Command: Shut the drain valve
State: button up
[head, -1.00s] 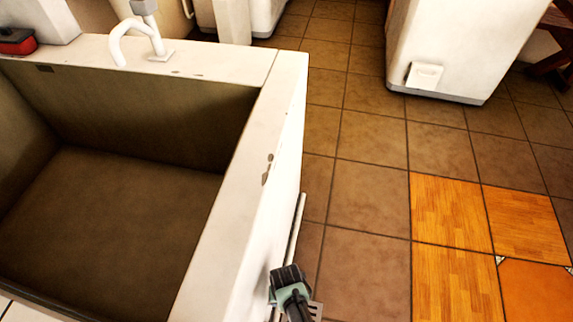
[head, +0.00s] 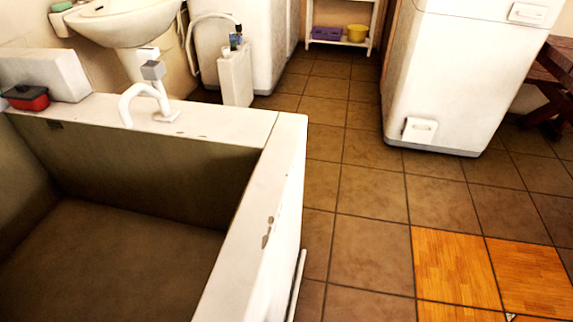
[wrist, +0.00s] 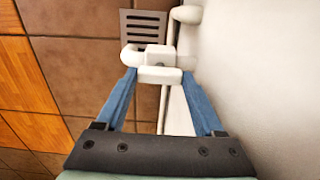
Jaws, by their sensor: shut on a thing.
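In the wrist view the white drain valve (wrist: 160,57) sits low beside the white basin wall, on a white pipe. My gripper (wrist: 158,75) has its two blue fingers on either side of the valve's white block-shaped handle (wrist: 160,75), shut on it. The fingertips are partly hidden behind the handle, and the exact turn of the valve is hard to tell. In the head view neither the valve nor my gripper shows; only the white pipe (head: 297,285) shows beside the basin (head: 270,205).
A grey slotted floor drain (wrist: 143,27) lies just beyond the valve. The basin wall (wrist: 265,70) stands close on the right. Tiled floor (head: 370,190) is open to the left of the gripper in the wrist view. A white cabinet (head: 455,80) stands farther back.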

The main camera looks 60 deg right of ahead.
jog(key=o, duration=1.4)
jog(key=shift+r, duration=0.15)
notch_tip(320, 180, up, 13)
jog(key=p, duration=0.7)
jog(key=shift+s+f, duration=0.1)
jog(key=shift+f, duration=0.1)
